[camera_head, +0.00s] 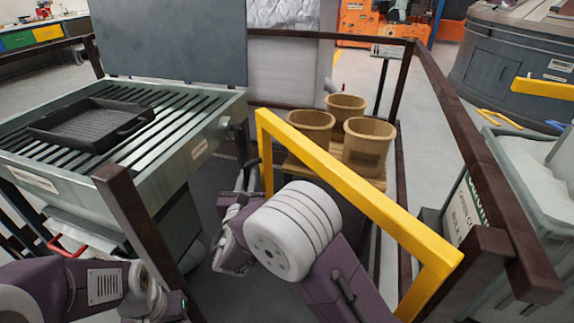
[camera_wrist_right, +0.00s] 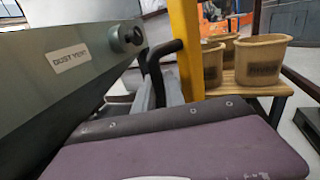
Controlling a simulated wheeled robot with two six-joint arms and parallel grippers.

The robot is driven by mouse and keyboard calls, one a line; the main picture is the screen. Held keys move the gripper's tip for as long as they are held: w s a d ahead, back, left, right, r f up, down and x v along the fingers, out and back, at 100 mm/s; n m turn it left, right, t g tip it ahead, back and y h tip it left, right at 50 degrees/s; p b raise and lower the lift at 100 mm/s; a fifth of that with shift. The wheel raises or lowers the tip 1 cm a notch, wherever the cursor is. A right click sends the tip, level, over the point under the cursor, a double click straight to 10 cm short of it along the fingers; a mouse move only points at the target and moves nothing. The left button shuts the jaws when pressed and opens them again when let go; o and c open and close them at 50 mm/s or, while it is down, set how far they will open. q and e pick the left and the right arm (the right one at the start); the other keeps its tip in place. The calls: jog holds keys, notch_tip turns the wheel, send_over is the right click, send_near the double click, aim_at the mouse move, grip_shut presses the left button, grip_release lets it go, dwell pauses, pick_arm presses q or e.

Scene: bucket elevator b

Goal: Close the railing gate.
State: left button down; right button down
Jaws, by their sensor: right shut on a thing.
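The yellow railing gate (camera_head: 350,180) stands swung inward, at an angle to the opening between the dark left post (camera_head: 135,215) and right post (camera_head: 480,265). Its near end is beside the right post; its far upright is toward the green machine. In the right wrist view, the yellow upright (camera_wrist_right: 186,45) carries a black handle (camera_wrist_right: 155,62). My right gripper (camera_head: 245,185) is shut on this handle; its grey fingers also show in the right wrist view (camera_wrist_right: 160,92), and the grip is partly hidden. My left arm shows at lower left, but its fingers are out of view.
The green slatted machine (camera_head: 190,135), holding a black tray (camera_head: 95,123), stands left of the gate. Tan buckets (camera_head: 368,145) stand on a wooden platform (camera_head: 375,182) behind it. A dark rail (camera_head: 455,100) and a grey-green bin (camera_head: 515,165) are at right.

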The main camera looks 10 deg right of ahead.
jog(key=s+a+n+y+b, duration=0.1)
jog(key=s+a+n+y, duration=0.3)
jog(key=s+a, duration=0.9)
jog(key=shift+s+a+n+y, duration=0.3)
jog(key=shift+a+y, duration=1.05)
jog(key=shift+y, duration=0.45)
jog(key=c, duration=1.4)
grip_release()
jog(key=s+d+p, duration=0.1)
jog(key=s, duration=0.8)
jog(key=shift+d+p, duration=0.3)
